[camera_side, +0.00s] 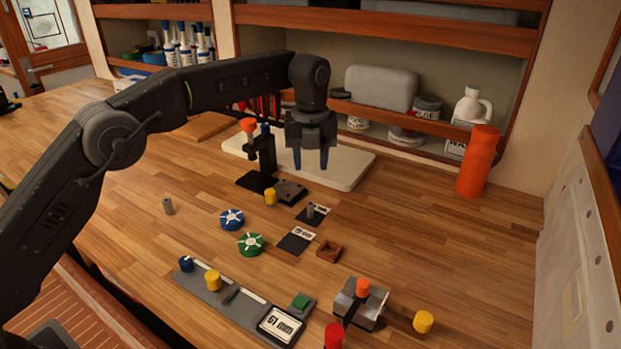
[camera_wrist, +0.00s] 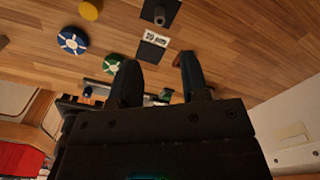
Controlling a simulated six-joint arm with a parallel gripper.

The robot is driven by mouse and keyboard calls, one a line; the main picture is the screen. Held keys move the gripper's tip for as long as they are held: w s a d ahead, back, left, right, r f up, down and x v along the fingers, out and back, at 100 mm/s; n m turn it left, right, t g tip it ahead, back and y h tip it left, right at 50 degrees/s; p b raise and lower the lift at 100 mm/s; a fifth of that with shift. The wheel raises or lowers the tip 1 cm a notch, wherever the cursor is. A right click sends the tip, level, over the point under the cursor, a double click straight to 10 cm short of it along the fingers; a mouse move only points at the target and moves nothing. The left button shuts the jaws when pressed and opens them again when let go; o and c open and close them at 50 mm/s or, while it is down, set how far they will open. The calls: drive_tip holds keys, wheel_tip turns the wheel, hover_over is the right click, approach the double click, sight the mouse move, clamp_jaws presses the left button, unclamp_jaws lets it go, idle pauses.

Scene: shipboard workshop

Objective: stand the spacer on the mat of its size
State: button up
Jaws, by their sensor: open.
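A small grey spacer (camera_side: 310,211) stands upright on the upper dark mat (camera_side: 317,221); it also shows in the wrist view (camera_wrist: 159,15). I cannot read the labels surely. My gripper (camera_side: 310,166) points down above the pale board, open and empty, behind the mats. In the wrist view its fingers (camera_wrist: 157,80) are apart with nothing between them.
Blue (camera_side: 232,219) and green (camera_side: 250,244) discs lie left of the mats. A brown square frame (camera_side: 328,251) lies beside them. A black stand (camera_side: 262,160) is close left of my gripper. A measuring rail with a display (camera_side: 281,325) lies in front. An orange bottle (camera_side: 478,162) stands right.

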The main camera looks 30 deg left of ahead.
drive_tip(key=s+a+r+n+t, duration=0.2)
drive_tip(key=s+a+r+n, duration=0.2)
drive_tip(key=s+r+n, duration=0.35)
drive_tip(key=s+a+r+n+t, duration=0.1)
drive_tip(key=s+a+r+n, duration=0.35)
drive_tip(key=s+n, duration=0.45)
drive_tip(key=s+a+f+n+t, duration=0.1)
drive_tip(key=s+f+n, duration=0.3)
drive_tip(key=s, duration=0.5)
drive_tip(key=s+a+f+n+t, duration=0.1)
drive_tip(key=s+f+n, duration=0.3)
drive_tip(key=s+n, duration=0.4)
drive_tip(key=shift+s+a+n+t, duration=0.35)
drive_tip(key=shift+s+a, duration=0.25)
drive_tip(key=shift+s, duration=0.5)
